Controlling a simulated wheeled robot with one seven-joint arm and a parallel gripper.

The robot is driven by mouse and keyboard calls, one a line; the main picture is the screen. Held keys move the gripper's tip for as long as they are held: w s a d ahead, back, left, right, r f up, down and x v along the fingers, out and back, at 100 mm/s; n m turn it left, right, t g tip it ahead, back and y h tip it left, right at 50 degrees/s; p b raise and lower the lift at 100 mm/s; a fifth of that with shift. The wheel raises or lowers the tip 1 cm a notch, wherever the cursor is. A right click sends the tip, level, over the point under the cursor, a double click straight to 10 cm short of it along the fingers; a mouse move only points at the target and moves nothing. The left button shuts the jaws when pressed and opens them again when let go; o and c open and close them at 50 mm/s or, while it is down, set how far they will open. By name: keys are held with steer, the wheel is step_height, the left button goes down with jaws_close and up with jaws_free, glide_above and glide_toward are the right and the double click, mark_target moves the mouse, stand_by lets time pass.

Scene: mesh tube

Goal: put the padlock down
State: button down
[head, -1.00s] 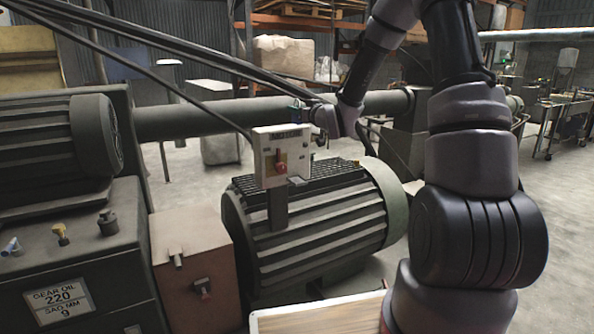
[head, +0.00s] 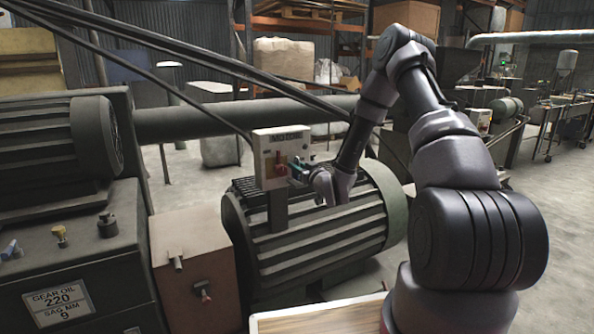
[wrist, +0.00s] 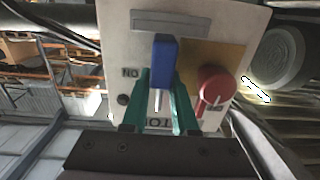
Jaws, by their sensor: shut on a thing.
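In the wrist view a blue padlock (wrist: 165,62) with a pale metal shackle (wrist: 158,98) is between the green fingers of my gripper (wrist: 160,88). The gripper is shut on it. Behind it is the face of a pale control box (wrist: 218,24) with a red knob (wrist: 213,84). I cannot tell whether the padlock touches the box. In the head view my gripper (head: 299,172) is at the right side of the box (head: 284,139), near its red knob (head: 281,169). The padlock is not clear there.
The box stands on a post in front of a large ribbed motor (head: 330,240). A brown cabinet (head: 195,255) and a gear-oil unit (head: 75,270) stand to the left. Dark cables run above the box.

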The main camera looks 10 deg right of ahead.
steer(key=shift+f, duration=0.6)
steer(key=shift+f, duration=0.15)
steer(key=c, duration=0.7)
jaws_free()
